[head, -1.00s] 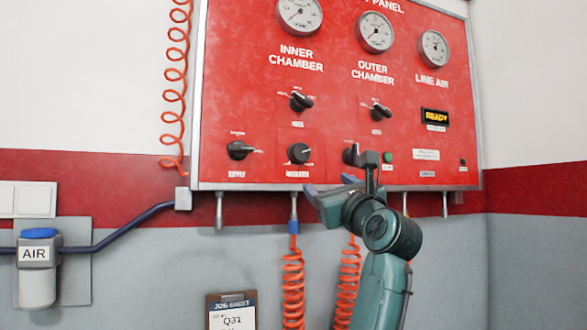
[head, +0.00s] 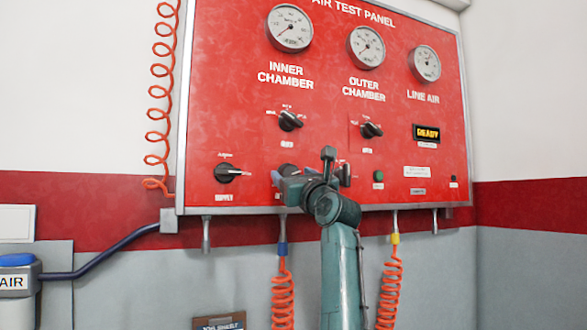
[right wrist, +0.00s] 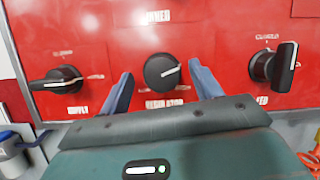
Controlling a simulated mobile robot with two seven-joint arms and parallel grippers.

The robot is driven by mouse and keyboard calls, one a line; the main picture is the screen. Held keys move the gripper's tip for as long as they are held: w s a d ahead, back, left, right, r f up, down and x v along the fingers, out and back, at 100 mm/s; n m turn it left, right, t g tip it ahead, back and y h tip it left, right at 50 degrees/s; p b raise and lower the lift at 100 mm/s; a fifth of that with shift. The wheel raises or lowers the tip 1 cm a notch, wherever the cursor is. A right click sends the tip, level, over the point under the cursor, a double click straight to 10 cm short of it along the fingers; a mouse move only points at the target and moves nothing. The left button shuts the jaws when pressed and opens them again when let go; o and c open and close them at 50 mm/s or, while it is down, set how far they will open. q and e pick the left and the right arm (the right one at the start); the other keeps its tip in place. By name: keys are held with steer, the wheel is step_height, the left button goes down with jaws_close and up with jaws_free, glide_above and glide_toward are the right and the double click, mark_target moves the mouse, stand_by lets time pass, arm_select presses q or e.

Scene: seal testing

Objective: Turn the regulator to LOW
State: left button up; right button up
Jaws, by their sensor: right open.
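The regulator is a round black knob with a white pointer line. In the right wrist view the regulator knob (right wrist: 162,71) sits between the two blue fingers of my right gripper (right wrist: 160,90), and its pointer is turned to the right and slightly up. The fingers are open, one on each side, with red panel showing between each finger and the knob. In the head view my right gripper (head: 278,176) is at the lower part of the red panel (head: 235,110) and covers most of the regulator. The regulator's label is partly hidden by the gripper body. My left gripper is not in view.
The black supply knob (head: 228,172) is left of the regulator; another black knob (right wrist: 273,66) is close on its right. Two chamber knobs and three gauges sit higher. Orange coiled hoses (head: 283,295) hang below the panel. A READY display (head: 427,133) is lit.

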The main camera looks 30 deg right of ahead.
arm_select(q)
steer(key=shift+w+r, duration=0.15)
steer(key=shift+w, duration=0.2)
arm_select(e)
steer(key=shift+w+r, duration=0.1)
steer(key=shift+w, duration=0.3)
steer(key=c, duration=1)
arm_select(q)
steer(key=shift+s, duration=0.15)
arm_select(e)
steer(key=shift+o, duration=0.2)
